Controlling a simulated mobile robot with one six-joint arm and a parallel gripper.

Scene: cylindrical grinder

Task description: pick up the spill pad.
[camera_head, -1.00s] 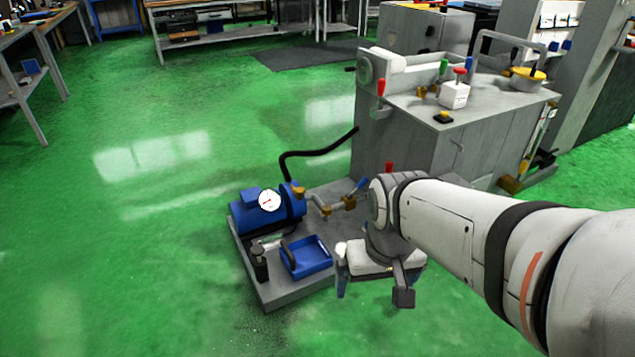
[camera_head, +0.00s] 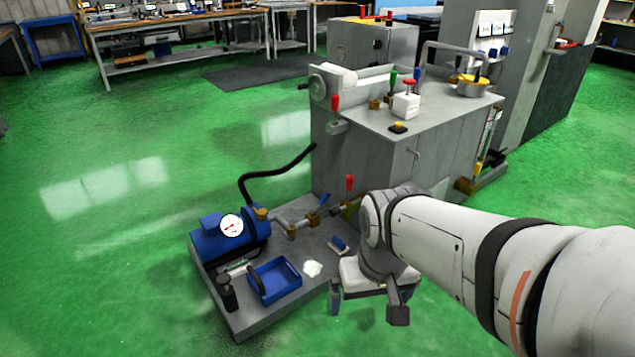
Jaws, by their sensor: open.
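A small white crumpled piece (camera_head: 313,268), which looks like the spill pad, lies on the grey base plate (camera_head: 262,318), just right of a blue tray. It is too small to make out its texture. My gripper (camera_head: 366,306) is at the lower middle, pointing down, to the right of the white piece and apart from it in the picture. Its two fingers are spread and I see nothing between them. My gripper and wrist hide the right part of the plate.
The blue tray (camera_head: 274,280), a black bottle (camera_head: 227,293) and a blue pump (camera_head: 230,240) with a gauge stand on the plate. A blue-and-white item (camera_head: 338,246) lies behind the white piece. The grey grinder (camera_head: 400,135) stands behind. Green floor is clear at the left.

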